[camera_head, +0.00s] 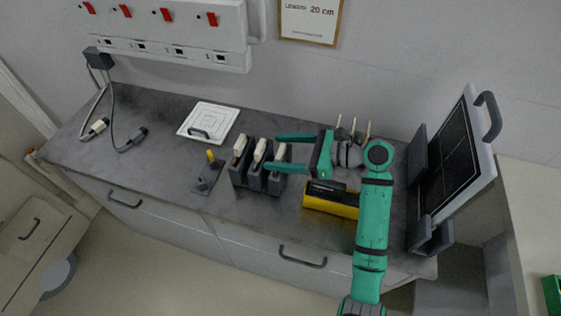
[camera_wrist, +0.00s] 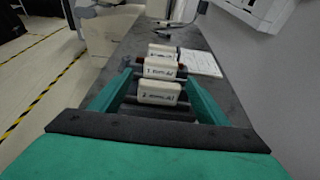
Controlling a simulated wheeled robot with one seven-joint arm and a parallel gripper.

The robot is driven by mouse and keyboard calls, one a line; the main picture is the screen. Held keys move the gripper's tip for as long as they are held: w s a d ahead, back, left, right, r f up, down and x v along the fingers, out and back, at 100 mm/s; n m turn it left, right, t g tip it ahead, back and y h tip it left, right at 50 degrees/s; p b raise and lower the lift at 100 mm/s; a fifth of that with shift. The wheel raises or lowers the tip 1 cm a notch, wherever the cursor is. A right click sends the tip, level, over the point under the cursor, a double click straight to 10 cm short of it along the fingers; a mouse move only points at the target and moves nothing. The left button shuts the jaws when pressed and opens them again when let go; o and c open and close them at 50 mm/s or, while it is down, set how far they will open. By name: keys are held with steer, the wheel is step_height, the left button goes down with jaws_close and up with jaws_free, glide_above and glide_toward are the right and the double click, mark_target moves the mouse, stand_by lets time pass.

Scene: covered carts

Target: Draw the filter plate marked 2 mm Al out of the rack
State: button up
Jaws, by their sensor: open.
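A dark rack (camera_head: 258,182) stands on the grey counter and holds a row of three filter plates with cream handles. They are the left plate (camera_head: 240,145), the middle plate (camera_head: 260,151) and the right plate (camera_head: 281,152). My gripper (camera_head: 272,153) is open, its teal fingers pointing left, one on either side of the right plate. In the wrist view this nearest plate (camera_wrist: 160,92) lies between the fingers, with the middle plate (camera_wrist: 160,68) and the far plate (camera_wrist: 162,50) behind it.
A yellow and black device (camera_head: 331,199) sits beneath my arm, right of the rack. A white square panel (camera_head: 209,120) lies behind. A tall dark panel (camera_head: 452,160) stands at the right end.

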steer(key=shift+a, duration=0.1)
steer(key=shift+w, duration=0.15)
steer(key=c, duration=1)
jaws_close()
steer(key=shift+s, duration=0.2)
steer(key=shift+r, duration=0.1)
